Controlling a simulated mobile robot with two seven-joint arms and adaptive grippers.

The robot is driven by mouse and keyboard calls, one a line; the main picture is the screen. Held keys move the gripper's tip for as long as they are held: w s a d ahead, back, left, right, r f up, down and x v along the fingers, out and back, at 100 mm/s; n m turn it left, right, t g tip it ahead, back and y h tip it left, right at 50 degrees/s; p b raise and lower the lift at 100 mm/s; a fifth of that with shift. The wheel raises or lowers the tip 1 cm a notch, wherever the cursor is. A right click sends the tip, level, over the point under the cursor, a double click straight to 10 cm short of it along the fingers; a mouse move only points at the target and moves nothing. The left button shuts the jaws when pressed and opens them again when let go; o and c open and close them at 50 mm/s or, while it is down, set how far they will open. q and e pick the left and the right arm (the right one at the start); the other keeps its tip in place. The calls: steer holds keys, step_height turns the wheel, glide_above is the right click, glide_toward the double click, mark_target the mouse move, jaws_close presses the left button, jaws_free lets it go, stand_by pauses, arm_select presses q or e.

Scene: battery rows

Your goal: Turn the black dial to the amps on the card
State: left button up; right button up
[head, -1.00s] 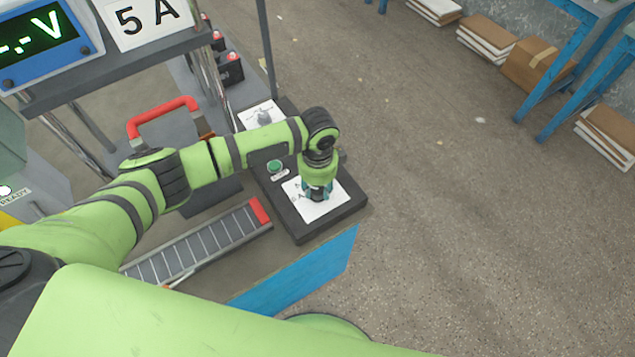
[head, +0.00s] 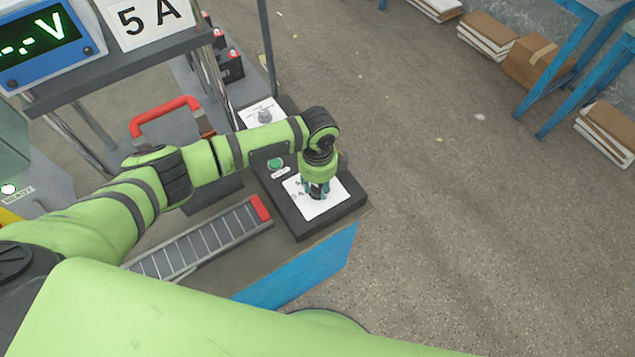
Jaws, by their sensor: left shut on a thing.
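The card (head: 150,16) reads "5 A" and stands at the top left, beside the meter. My left gripper (head: 318,190) points down at the white dial plate (head: 325,207) on the dark box (head: 312,232). It is shut on the black dial, which its fingers and wrist mostly hide. A few small marks show at the plate's left edge, too small to read. I cannot tell which mark the dial points at. My right gripper is not in view.
A green button (head: 276,164) and a second white plate with a grey knob (head: 264,116) sit behind the dial. A meter (head: 40,45), a red handle (head: 165,112) and a grey segmented strip (head: 205,240) lie left.

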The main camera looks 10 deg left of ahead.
mark_target(319, 187)
arm_select(q)
steer(key=shift+d+r, duration=0.1)
steer(key=shift+d, duration=0.05)
steer(key=o, duration=1.1)
steer(key=shift+o, duration=0.2)
step_height(319, 187, up, 12)
